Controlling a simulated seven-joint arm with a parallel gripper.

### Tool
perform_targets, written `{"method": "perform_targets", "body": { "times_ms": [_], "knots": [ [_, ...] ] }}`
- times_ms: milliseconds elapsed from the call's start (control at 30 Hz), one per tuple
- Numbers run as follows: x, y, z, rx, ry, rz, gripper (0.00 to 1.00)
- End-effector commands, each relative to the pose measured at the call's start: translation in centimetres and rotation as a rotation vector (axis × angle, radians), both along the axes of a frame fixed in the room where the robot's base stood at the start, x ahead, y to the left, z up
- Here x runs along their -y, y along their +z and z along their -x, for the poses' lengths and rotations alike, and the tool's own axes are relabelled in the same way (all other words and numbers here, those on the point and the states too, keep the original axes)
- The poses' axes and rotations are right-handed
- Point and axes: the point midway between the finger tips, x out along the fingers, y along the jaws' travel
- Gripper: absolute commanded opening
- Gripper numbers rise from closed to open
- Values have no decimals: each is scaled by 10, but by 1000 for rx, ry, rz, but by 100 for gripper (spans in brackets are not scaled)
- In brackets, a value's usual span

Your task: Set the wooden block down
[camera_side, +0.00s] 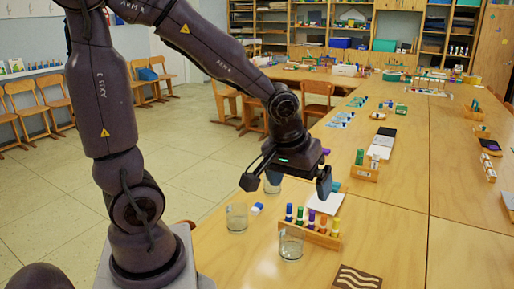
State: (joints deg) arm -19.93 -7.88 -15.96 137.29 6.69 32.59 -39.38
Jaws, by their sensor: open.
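A flat brown block with pale wavy lines (357,278), which looks like the wooden block, lies on the table at the bottom edge of the view. My gripper (287,184) is above the table, up and to the left of that block and well apart from it. Its two dark fingers are spread wide, and I see nothing held between them. A glass jar (272,185) shows behind the gap between the fingers; the gripper partly hides it.
A blue and white eraser (257,209) and a white pad (325,202) lie nearby. Bare tabletop (390,235) lies to the right.

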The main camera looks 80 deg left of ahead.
Motion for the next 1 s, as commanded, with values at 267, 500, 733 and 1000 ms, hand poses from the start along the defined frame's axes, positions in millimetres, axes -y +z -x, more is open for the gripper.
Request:
{"method": "perform_targets", "body": {
  "times_ms": [267,500,733,1000],
  "knots": [
    [25,76,63,97,-451,-126,100],
    [32,92,90,139,-632,-140,100],
    [33,92,91,140,-643,-142,100],
    [33,92,90,140,-641,-143,100]
  ]
}}
